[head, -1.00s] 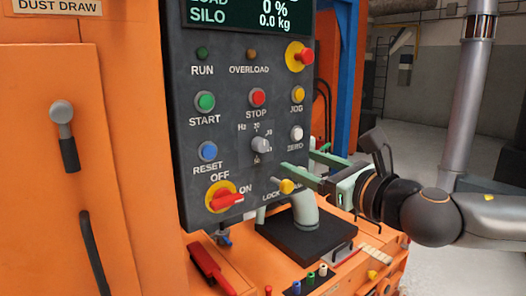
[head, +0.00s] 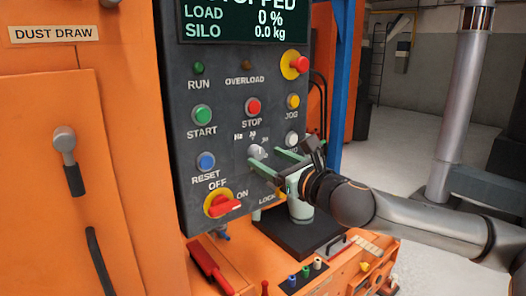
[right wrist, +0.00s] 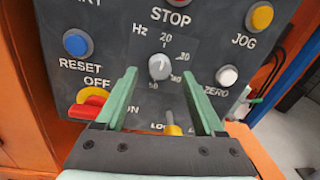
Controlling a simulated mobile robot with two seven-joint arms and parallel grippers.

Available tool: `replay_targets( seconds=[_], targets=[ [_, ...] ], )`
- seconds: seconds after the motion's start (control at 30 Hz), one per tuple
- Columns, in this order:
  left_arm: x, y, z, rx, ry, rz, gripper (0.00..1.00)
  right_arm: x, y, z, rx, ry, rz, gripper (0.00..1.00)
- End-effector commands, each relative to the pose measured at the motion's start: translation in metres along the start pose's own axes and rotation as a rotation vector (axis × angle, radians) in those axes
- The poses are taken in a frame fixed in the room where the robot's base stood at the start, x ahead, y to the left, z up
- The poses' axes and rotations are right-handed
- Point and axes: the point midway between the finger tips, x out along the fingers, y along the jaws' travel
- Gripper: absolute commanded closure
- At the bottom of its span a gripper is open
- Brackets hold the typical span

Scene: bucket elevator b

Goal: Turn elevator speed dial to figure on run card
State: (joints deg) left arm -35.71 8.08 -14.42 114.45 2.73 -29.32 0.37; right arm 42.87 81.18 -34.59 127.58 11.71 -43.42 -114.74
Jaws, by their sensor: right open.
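The speed dial (head: 257,152) is a small grey-white knob on the dark control panel (head: 222,112), marked Hz with figures around it. In the right wrist view the dial (right wrist: 159,66) sits ahead of and between the two green fingers of my right gripper (right wrist: 161,88), which is open. The fingers look close to the panel on either side of the dial; I cannot tell whether they touch it. The dial's pointer setting is too small to read surely. I do not see the run card. My left gripper is not in view.
Around the dial are the red STOP button (head: 253,107), blue RESET button (head: 206,161), white ZERO button (right wrist: 227,75) and the red-yellow OFF/ON switch (head: 221,204). A yellow-tipped LOCK part (right wrist: 172,128) lies below the dial. The display reads LOAD 0 %, SILO 0.0 kg.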

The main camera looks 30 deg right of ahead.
Motion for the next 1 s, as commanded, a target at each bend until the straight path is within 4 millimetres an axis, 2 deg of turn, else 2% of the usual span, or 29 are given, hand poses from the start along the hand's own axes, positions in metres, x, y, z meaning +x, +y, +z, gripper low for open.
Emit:
replay_targets(
  seconds=[0.23,0.63,1.0],
  targets=[
    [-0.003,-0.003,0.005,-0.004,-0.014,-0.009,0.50,0.023,0.000,0.001,0.002,-0.002,0.001,0.30],
    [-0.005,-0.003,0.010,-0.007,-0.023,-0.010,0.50,0.027,0.001,0.000,-0.001,0.000,0.001,0.30],
    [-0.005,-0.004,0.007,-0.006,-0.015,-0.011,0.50,0.027,0.000,0.000,0.000,0.000,0.001,0.71]
  ],
)
